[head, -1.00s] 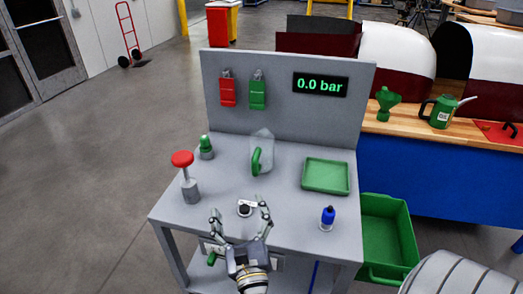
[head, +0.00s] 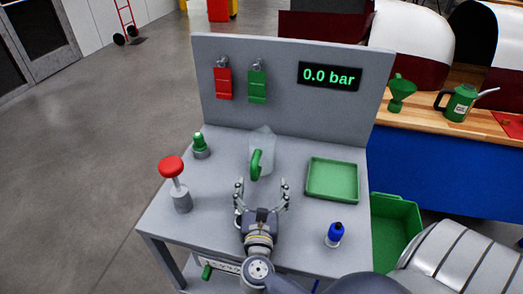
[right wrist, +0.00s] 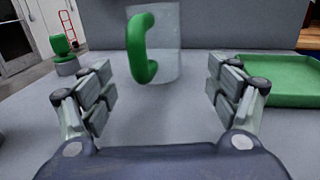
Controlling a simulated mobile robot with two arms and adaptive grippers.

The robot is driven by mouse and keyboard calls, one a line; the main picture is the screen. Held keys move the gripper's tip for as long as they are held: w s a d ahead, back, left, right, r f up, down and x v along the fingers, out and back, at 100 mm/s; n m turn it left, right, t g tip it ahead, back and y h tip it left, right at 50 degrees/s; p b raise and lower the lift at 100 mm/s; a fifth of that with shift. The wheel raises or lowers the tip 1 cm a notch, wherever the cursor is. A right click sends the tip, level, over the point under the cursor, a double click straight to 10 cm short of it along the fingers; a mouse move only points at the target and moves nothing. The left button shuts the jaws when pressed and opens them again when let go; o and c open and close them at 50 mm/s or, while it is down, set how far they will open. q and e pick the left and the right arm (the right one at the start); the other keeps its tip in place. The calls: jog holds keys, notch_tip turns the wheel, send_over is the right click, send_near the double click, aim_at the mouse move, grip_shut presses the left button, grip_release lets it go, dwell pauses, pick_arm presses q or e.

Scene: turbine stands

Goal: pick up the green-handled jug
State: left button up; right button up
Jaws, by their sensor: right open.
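The clear jug (head: 267,143) stands upright on the grey stand, near its back panel. Its green handle (head: 256,164) faces the front. In the right wrist view the handle (right wrist: 140,48) and the clear jug body (right wrist: 166,45) show ahead, between the fingers and beyond their tips. My right gripper (head: 261,185) is open and empty, just in front of the jug, with its fingers on either side of the handle's line and apart from it. It also shows in the right wrist view (right wrist: 160,80). My left gripper is not in view.
A green tray (head: 312,195) lies right of the jug and a blue bottle (head: 334,235) stands at the front right. A red-topped button post (head: 174,180) and a green knob (head: 200,146) stand left. The back panel (head: 290,110) rises behind the jug.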

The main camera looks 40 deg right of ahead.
aim_at(261, 164)
jog(key=x, duration=0.4)
jog(key=p+x, duration=0.2)
jog(key=x, duration=0.1)
jog(key=shift+w+a+r, duration=0.2)
jog(key=shift+w+r, duration=0.05)
jog(key=shift+w+d+f, duration=0.15)
jog(key=shift+w+d, duration=0.15)
jog(key=shift+w, duration=0.05)
jog(key=shift+s, duration=0.1)
jog(key=c, duration=0.4)
grip_shut()
